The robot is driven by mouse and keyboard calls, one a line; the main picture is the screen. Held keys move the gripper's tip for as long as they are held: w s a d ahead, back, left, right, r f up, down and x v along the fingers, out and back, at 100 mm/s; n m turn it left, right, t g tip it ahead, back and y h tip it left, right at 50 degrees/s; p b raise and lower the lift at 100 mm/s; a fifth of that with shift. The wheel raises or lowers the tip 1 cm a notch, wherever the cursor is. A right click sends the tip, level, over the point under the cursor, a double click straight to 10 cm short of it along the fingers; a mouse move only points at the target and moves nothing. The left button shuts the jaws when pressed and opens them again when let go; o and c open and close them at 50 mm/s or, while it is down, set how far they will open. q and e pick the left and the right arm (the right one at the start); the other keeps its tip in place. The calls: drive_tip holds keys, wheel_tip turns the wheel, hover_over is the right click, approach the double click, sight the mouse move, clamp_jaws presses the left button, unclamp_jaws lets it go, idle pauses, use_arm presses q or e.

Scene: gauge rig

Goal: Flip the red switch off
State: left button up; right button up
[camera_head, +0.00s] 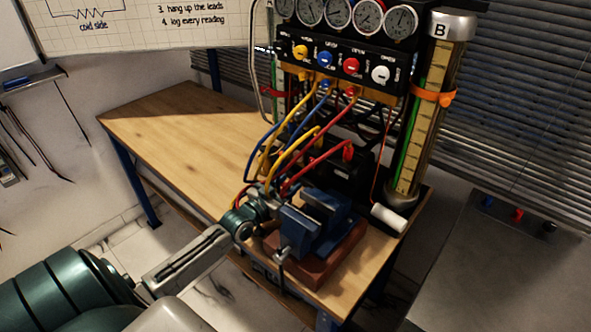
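A red round knob (351,66) sits in a row on the black panel (340,58) under the gauges, between a blue knob (325,60) and a white knob (381,74). A small red part (348,150) also shows lower down, at a black box behind the vise. I cannot tell which of the two is the red switch, nor its on or off position. My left gripper (262,200) is low, beside the vise and near the hose ends, well below the panel. Its fingers are too small and cluttered to read. My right gripper is out of view.
A blue vise (312,228) on a reddish-brown block stands at the front of the wooden table (175,125). Yellow, blue and red hoses hang in front of the rig. A tall gauge tube (415,140) marked B stands at right. The table's left part is clear.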

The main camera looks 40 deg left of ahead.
use_arm(q)
drive_tip(key=shift+s+a+p, duration=0.1)
drive_tip(key=shift+s+p, duration=0.25)
drive_tip(key=shift+s, duration=0.5)
drive_tip(key=shift+f, duration=0.1)
